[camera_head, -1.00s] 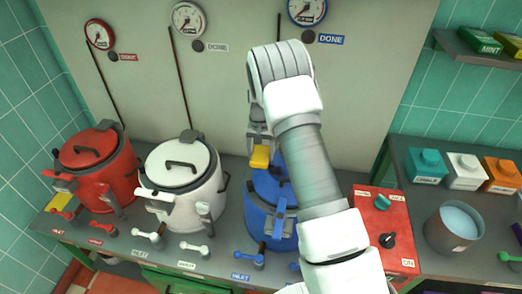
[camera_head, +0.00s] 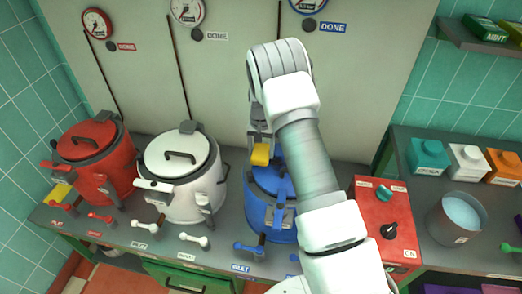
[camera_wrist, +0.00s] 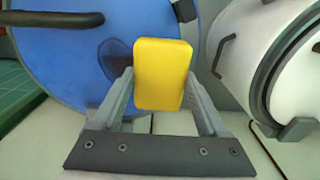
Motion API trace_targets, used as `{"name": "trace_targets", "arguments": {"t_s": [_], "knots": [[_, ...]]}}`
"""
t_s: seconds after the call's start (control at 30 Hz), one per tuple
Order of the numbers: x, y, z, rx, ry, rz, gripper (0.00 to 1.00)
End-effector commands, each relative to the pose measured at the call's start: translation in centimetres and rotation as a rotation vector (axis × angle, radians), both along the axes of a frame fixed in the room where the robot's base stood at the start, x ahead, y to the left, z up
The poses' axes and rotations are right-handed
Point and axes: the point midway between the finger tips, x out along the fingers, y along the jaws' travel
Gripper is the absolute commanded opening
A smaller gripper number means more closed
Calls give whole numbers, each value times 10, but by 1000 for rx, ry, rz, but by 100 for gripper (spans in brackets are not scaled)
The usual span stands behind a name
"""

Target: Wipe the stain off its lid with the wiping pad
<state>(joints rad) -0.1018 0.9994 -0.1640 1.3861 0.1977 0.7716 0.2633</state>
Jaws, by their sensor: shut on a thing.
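The yellow wiping pad (camera_head: 260,154) is held upright between the two fingers of my gripper (camera_wrist: 162,88), which is shut on it. The pad (camera_wrist: 163,75) stands out clearly in the wrist view. The blue kettle (camera_head: 266,214) stands at the right end of the kettle row. Its blue lid (camera_wrist: 70,60) fills the left of the wrist view. A dark stain (camera_wrist: 112,62) shows on that lid, partly behind the pad. The pad is over the lid's back left part in the head view; I cannot tell if it touches. My arm hides the lid's right side there.
The white kettle (camera_head: 183,190) stands close on the left, with the red kettle (camera_head: 105,165) beyond it. A red control box (camera_head: 378,215) is at the right. Several valve levers line the bench front. A grey pot (camera_head: 457,216) stands on the right counter.

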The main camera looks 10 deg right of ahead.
Motion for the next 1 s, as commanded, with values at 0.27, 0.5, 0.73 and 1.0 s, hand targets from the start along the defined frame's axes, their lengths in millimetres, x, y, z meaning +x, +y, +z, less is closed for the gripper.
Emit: {"name": "trace_targets", "arguments": {"t_s": [0.27,0.5,0.73,1.0], "knots": [[0,0,-5,0,0,0,32],[0,0,-10,0,0,0,32],[0,0,-15,0,0,0,32],[0,0,-20,0,0,0,32]]}}
